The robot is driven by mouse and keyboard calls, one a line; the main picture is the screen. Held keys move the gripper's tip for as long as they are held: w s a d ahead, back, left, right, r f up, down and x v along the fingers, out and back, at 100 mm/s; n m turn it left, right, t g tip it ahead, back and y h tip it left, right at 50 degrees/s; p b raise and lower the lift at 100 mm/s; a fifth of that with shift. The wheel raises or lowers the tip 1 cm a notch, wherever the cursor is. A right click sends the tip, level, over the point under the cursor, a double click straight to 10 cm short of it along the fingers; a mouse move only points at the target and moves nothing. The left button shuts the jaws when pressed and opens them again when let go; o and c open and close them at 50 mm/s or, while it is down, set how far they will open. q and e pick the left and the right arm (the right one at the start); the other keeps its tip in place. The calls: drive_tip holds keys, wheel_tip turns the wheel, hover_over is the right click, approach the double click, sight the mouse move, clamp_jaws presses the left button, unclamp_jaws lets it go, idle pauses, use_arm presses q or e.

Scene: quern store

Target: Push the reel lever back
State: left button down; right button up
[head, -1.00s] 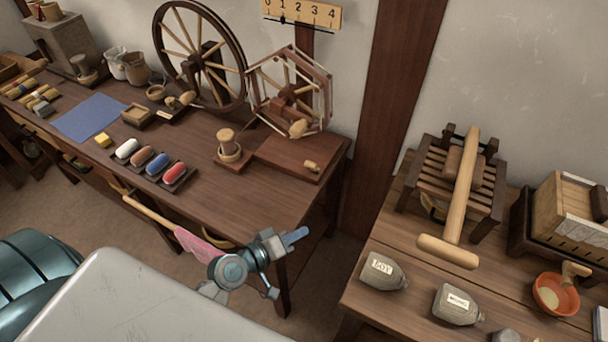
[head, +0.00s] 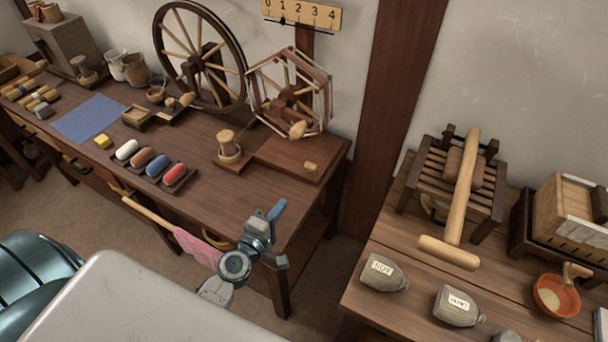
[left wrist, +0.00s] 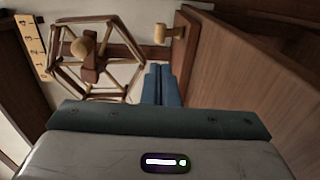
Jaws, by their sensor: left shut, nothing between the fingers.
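The hexagonal wooden reel (head: 290,95) stands at the back right of the long table, with a pale crank knob (head: 297,129). A small wooden lever knob (head: 311,167) sits on the reddish baseboard (head: 285,155) in front of it. In the left wrist view, the reel (left wrist: 100,60) is at upper left and the lever knob (left wrist: 160,33) is straight beyond my fingers. My left gripper (head: 278,208) is shut and empty, its blue fingers pointing up toward the baseboard, apart from the lever. The fingers also show in the left wrist view (left wrist: 160,85). My right gripper is out of view.
A spinning wheel (head: 203,55) stands left of the reel. A wooden spool (head: 228,143) and a tray of coloured rolls (head: 180,181) are nearer. A pink cloth (head: 197,248) hangs on a rail at the table's front. The tabletop before the baseboard is clear.

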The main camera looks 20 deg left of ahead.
use_arm(q)
drive_tip(key=p, duration=0.2)
approach(309, 168)
drive_tip(key=shift+w, duration=0.6)
drive_tip(key=w, duration=0.5)
drive_tip(key=shift+w+d+f, duration=0.25)
drive_tip(key=shift+w, duration=0.1)
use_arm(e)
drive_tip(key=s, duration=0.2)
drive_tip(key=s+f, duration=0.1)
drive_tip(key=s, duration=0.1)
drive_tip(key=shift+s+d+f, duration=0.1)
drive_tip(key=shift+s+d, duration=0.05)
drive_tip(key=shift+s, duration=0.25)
